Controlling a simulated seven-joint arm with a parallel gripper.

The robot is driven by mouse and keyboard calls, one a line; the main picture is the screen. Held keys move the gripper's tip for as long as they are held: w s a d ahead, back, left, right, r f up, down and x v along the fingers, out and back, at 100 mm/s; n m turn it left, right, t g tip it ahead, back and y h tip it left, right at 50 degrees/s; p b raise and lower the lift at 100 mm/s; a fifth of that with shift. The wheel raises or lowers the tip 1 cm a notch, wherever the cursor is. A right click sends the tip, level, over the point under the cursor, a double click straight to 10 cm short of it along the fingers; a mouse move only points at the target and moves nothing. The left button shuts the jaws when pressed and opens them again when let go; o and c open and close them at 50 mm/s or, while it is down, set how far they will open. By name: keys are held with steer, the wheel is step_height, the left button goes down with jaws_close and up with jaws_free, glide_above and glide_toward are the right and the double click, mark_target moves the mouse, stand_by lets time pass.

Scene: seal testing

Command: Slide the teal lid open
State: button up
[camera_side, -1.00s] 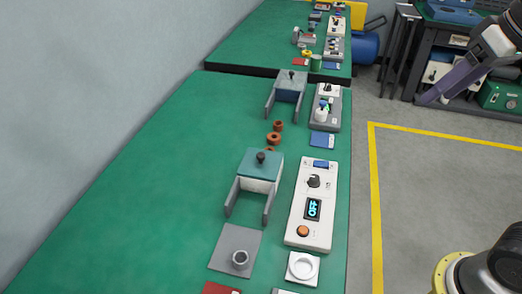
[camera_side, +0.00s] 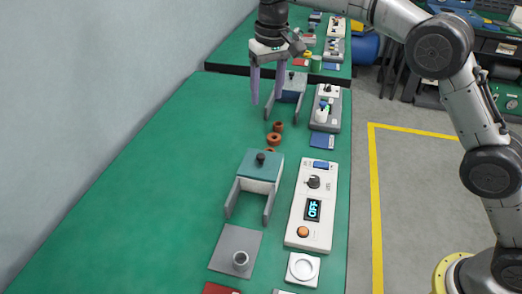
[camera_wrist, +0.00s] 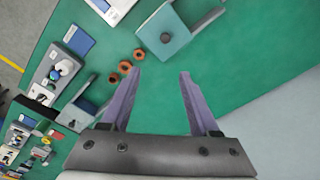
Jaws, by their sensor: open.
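The teal lid (camera_side: 260,164) with a dark round knob (camera_side: 260,158) sits on a pale box whose two grey side rails (camera_side: 267,206) reach toward the front of the picture. In the wrist view the teal lid (camera_wrist: 166,37) is near the top, with its knob in the middle. My gripper (camera_side: 268,102) is open and empty, with purple fingers pointing down. It is above the far part of the bench, beyond the lid and apart from it. In the wrist view my gripper (camera_wrist: 158,75) has its fingers spread, and the lid lies past their tips.
A white control panel (camera_side: 318,190) reading OFF stands right of the lid. Brown rings (camera_side: 274,138) lie behind it. A second railed box (camera_side: 299,84) with a grey-blue lid stands near my fingers. The bench's left side is clear.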

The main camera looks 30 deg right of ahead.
glide_toward(261, 155)
steer(key=shift+g, duration=0.4)
steer(key=f, duration=0.8)
steer(key=shift+w+f, duration=0.25)
steer(key=shift+w, duration=0.1)
jaws_close()
stand_by(0.7)
